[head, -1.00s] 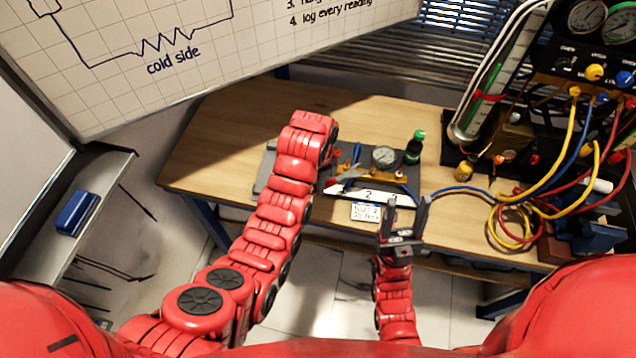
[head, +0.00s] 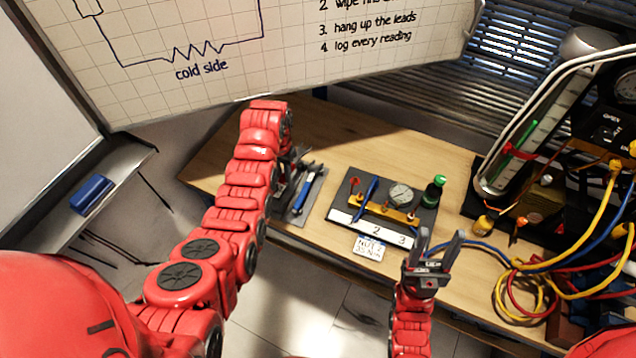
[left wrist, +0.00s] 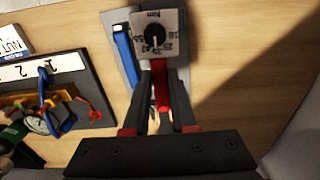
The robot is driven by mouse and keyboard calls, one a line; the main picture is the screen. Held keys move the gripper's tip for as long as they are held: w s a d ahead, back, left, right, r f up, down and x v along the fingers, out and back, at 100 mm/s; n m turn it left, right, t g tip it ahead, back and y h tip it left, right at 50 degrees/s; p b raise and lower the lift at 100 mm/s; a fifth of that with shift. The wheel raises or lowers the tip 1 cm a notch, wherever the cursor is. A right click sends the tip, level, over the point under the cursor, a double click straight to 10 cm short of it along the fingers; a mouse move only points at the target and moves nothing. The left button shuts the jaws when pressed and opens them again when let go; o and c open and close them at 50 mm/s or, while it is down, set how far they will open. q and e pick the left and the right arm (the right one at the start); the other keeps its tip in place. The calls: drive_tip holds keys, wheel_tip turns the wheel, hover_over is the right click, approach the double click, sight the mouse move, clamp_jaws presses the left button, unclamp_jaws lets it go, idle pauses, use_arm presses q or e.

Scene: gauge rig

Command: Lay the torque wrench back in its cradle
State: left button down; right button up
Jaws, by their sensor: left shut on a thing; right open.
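My left gripper (head: 290,165) is shut on a tool with a red shaft (left wrist: 160,86) and a grey square dial head marked Nm (left wrist: 158,35), which I take for the torque wrench. In the head view my own arm mostly hides it. Below and beside it lies a grey plate (head: 312,205) with a blue bar (head: 304,190) on it. The plate also shows in the left wrist view (left wrist: 113,24); it may be the cradle, but I cannot tell. The wrench looks above the plate; contact is unclear. My right gripper (head: 440,240) is open and empty at the table's front edge.
A dark board with a brass manifold (head: 385,208), gauge (head: 400,194) and green-capped bottle (head: 433,192) lies right of the plate. Coiled leads (head: 520,290) and a tube rig (head: 520,140) stand further right. Bare wood (head: 330,135) lies behind the plate.

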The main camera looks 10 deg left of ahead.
use_arm(q)
drive_tip(key=shift+n, duration=0.5)
drive_tip(key=shift+a+f+b, duration=0.35)
drive_tip(key=shift+f+b, duration=0.3)
drive_tip(key=shift+f, duration=0.25)
drive_tip(key=shift+a+f+b, duration=0.35)
drive_tip(key=shift+f+b, duration=0.35)
drive_tip(key=shift+f, duration=0.2)
drive_tip(key=shift+a+f+b, duration=0.35)
drive_tip(key=shift+f+b, duration=0.3)
drive_tip(key=shift+f, duration=0.25)
drive_tip(key=shift+b, duration=0.3)
drive_tip(key=shift+f+b, duration=0.6)
drive_tip(key=shift+f, duration=0.15)
drive_tip(key=c, duration=0.7)
unclamp_jaws()
drive_tip(key=shift+o, duration=0.2)
